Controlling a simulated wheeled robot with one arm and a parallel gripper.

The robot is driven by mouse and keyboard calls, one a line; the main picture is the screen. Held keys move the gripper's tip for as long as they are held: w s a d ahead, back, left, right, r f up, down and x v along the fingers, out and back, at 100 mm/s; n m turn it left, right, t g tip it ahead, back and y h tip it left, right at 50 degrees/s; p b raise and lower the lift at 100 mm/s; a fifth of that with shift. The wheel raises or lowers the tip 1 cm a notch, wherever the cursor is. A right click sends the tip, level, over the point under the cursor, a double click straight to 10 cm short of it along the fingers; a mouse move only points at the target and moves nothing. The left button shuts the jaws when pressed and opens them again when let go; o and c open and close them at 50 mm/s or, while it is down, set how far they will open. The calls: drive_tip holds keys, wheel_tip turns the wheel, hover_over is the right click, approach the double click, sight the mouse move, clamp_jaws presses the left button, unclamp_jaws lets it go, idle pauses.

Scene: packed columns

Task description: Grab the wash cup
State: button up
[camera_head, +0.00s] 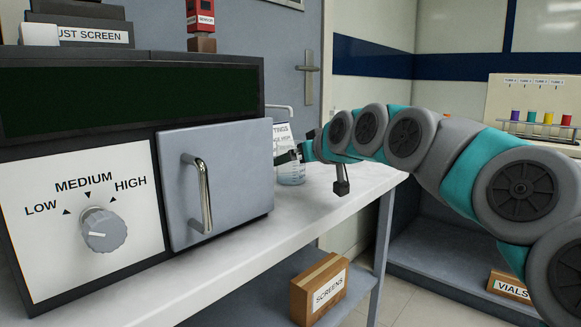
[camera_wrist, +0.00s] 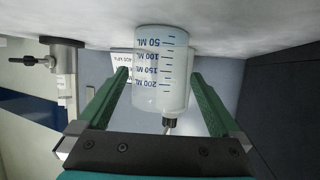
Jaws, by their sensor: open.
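The wash cup is a pale, translucent cup with blue millilitre marks. It stands on the white counter (camera_head: 330,192) beyond the machine in the head view, partly hidden behind my gripper (camera_head: 290,156). In the wrist view the picture is turned over, and the wash cup (camera_wrist: 158,62) fills the middle. My gripper's two green fingers (camera_wrist: 160,80) are open, one on each side of the cup. Small gaps seem to show beside it; I cannot tell if either finger touches.
A large machine (camera_head: 85,205) with a dial and a handled door (camera_head: 225,185) stands left on the counter. A sign (camera_head: 283,132) is behind the cup. A boxed "SCREENS" carton (camera_head: 319,288) sits below. A rack of coloured tubes (camera_head: 540,128) is far right.

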drive_tip(key=x, duration=0.4)
drive_tip(key=shift+d, duration=0.1)
drive_tip(key=c, duration=1.1)
